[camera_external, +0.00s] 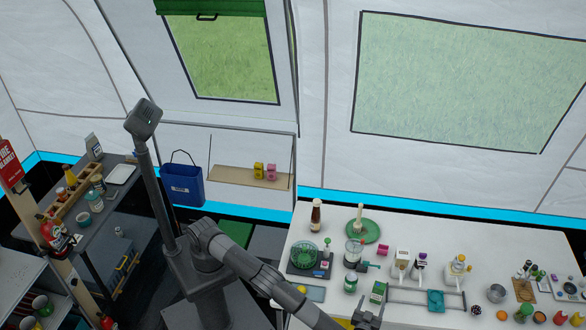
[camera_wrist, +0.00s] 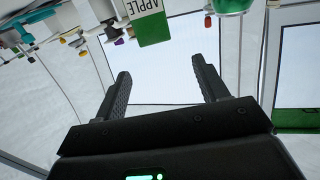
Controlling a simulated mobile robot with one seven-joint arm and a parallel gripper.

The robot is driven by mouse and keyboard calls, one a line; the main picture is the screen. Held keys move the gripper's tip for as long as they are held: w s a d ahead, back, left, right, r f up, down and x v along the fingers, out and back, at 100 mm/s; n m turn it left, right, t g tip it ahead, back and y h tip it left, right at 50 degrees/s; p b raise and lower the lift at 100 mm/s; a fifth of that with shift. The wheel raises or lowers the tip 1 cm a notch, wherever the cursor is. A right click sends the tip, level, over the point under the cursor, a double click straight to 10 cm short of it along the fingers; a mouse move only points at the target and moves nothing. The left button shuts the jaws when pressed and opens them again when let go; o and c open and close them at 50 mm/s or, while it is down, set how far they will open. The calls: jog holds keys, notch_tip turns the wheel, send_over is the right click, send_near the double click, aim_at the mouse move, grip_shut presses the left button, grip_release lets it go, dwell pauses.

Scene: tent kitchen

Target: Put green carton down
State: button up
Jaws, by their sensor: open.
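The green carton (camera_external: 378,292) stands upright on the white table (camera_external: 330,240), near its front edge in the external view. In the wrist view, which is upside down, the carton (camera_wrist: 153,28) shows at the top edge with a white panel reading "APPLE"; part of it is cut off. My gripper (camera_external: 369,311) is just in front of the carton in the external view. In the wrist view my gripper (camera_wrist: 161,75) has its two fingers wide apart with nothing between them. The carton lies beyond the fingertips, apart from them.
Close to the carton are a can (camera_external: 351,282), a blender-like jar (camera_external: 354,252) and a rack with a blue item (camera_external: 435,300). A green plate (camera_external: 363,230) and a brown bottle (camera_external: 316,215) stand farther back. The table's right side is crowded with small items.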

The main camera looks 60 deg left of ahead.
jog(key=w+a+r+g, duration=0.3)
jog(key=w+a+r, duration=0.25)
jog(key=a, duration=0.35)
jog(key=w+a+r+g, duration=0.45)
jog(key=w+a, duration=0.25)
jog(key=a, duration=0.2)
jog(key=a+r+m+g+h, duration=0.15)
jog(key=a+r, duration=0.35)
jog(key=a, duration=0.6)
jog(key=a+r+m+g+h, duration=0.15)
jog(key=a+r, duration=0.25)
jog(key=a, duration=0.7)
jog(key=s+a+r+m+g+h, duration=0.1)
jog(key=s+a+r+h, duration=0.15)
jog(key=s+a, duration=0.55)
jog(key=s+a+r+g+h, duration=0.1)
jog(key=s+a+r+h, duration=0.15)
jog(key=s+a, duration=0.5)
jog(key=s+a+f+m+t, duration=0.1)
jog(key=s+a, duration=0.2)
jog(key=s, duration=0.4)
jog(key=s+a+m+t+h, duration=0.1)
jog(key=s+a, duration=0.3)
jog(key=s, duration=0.2)
jog(key=shift+s+a+f+t+h, duration=0.2)
jog(key=shift+s+f+t+h, duration=0.1)
jog(key=shift+s+f+t, duration=0.1)
jog(key=shift+o, duration=0.4)
jog(key=shift+s+f, duration=0.2)
jog(key=shift+s, duration=0.05)
